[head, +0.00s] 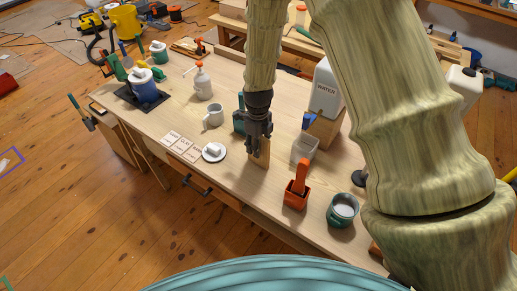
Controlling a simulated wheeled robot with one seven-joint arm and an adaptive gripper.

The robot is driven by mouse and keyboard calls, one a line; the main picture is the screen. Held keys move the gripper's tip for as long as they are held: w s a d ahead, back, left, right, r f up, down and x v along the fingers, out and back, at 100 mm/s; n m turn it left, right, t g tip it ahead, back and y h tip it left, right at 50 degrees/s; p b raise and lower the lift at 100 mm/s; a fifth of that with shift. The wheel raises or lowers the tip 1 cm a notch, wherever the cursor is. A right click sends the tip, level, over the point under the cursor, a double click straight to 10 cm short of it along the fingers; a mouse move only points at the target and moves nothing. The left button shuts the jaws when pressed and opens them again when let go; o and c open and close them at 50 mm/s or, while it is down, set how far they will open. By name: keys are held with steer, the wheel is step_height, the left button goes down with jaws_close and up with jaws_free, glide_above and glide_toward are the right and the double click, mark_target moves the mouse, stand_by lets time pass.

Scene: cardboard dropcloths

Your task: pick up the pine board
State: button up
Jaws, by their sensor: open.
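A small light-brown upright board, which looks like the pine board (259,157), stands on the workbench (165,120) near its front edge. My gripper (259,146) points down over it from above, with its dark fingers open around or just in front of the board's upper part. The fingers hide the top of the board. I cannot tell whether they touch it.
A clear container (304,149), an orange box (297,194) and a green cup (342,210) stand right. A white jug (326,88) labelled WATER is behind.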

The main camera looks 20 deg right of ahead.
steer(key=shift+s+r, duration=0.3)
steer(key=shift+c, duration=0.2)
steer(key=shift+w+f, duration=0.15)
jaws_close()
